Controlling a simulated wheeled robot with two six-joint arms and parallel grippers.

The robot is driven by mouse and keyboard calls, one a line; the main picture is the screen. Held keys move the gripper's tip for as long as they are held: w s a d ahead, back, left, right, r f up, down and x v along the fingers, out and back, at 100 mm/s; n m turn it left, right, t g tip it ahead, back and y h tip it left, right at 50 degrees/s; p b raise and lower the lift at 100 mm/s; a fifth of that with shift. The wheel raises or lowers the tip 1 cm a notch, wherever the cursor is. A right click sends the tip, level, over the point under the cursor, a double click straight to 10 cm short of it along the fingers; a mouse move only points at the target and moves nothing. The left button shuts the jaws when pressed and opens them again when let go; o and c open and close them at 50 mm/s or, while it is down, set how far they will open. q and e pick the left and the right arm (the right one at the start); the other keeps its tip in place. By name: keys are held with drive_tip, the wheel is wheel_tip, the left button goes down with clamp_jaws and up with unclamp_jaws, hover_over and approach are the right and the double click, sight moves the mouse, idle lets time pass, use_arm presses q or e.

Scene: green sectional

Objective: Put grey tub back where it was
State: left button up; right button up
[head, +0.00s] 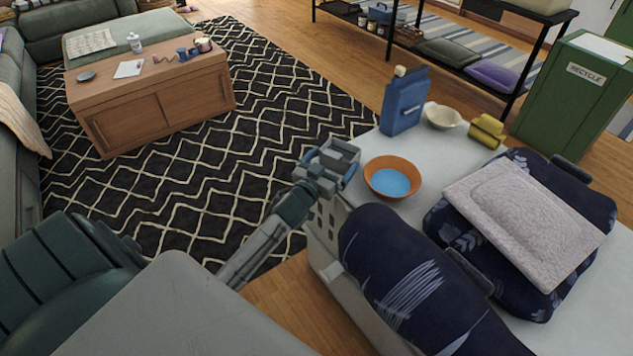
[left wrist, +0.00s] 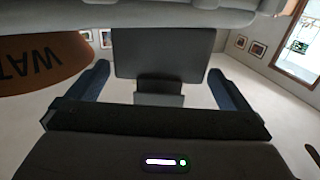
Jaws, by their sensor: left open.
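I cannot pick out the grey tub with certainty in either view. In the head view my left gripper (head: 338,160) is open at the corner of a pale surface (head: 408,208), just left of an orange bowl (head: 392,177) with blue inside. In the left wrist view the two dark blue fingers stand wide apart. A dark grey flat shape (left wrist: 164,52) shows between them; I cannot tell what it is or whether it lies within the jaws. The orange bowl, lettered "WAT", also shows at upper left (left wrist: 40,62). My right gripper is not in view.
A blue packet (head: 404,103), a cream bowl (head: 443,117) and yellow cans (head: 486,131) stand behind the orange bowl. Navy patterned padding (head: 400,270) and a folded light grey blanket (head: 525,215) crowd the right. A green recycle bin (head: 570,100) stands behind. The patterned rug (head: 200,170) is open.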

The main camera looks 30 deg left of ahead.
use_arm(q)
drive_tip(key=shift+s+f, duration=0.15)
drive_tip(key=shift+s, duration=0.75)
drive_tip(key=s+d+f+g+b, duration=0.1)
drive_tip(key=s+d+f+g, duration=0.2)
drive_tip(key=s, duration=0.7)
drive_tip(key=s+d+f+m+g+h+b, duration=0.1)
drive_tip(key=s+d+f+g, duration=0.2)
drive_tip(key=s, duration=0.8)
drive_tip(key=s+d+f+g, duration=0.4)
drive_tip(key=s+g, duration=0.2)
drive_tip(key=s, duration=0.5)
drive_tip(key=shift+m+b, duration=0.3)
drive_tip(key=shift+b, duration=0.1)
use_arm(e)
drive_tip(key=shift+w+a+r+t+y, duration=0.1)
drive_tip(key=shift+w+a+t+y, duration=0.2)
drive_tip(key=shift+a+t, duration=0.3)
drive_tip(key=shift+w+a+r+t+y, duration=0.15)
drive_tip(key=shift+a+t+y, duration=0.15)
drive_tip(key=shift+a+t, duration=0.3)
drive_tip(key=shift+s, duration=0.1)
